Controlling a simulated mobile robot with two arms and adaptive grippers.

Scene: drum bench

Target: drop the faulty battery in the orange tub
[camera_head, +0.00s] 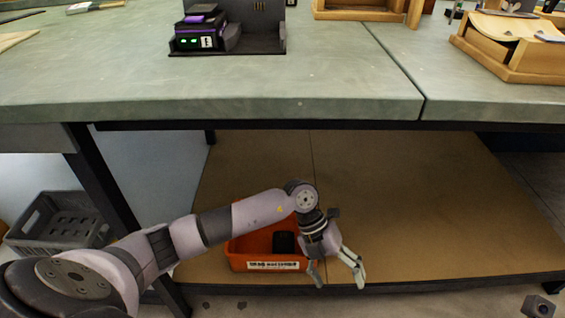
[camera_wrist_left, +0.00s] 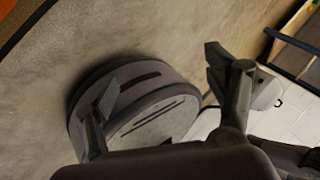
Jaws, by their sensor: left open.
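The orange tub (camera_head: 238,262) stands on the low shelf under the bench, with a white printed label on its front. A dark block (camera_head: 284,242) lies inside it, partly hidden by my left arm; I cannot tell for certain that it is the faulty battery. My left gripper (camera_head: 338,276) is open and empty, fingers pointing down, at the tub's right front corner. Its spread fingers also show in the left wrist view (camera_wrist_left: 170,88) with nothing between them. A black holder (camera_head: 258,40) on the bench top bears purple and black blocks (camera_head: 200,28) with green lights. My right gripper is out of view.
The bench's front edge (camera_head: 240,108) overhangs the brown shelf (camera_head: 430,200), which is clear right of the tub. A dark bench leg (camera_head: 105,185) and a grey crate (camera_head: 60,222) are at left. Wooden trays (camera_head: 505,50) stand on the bench.

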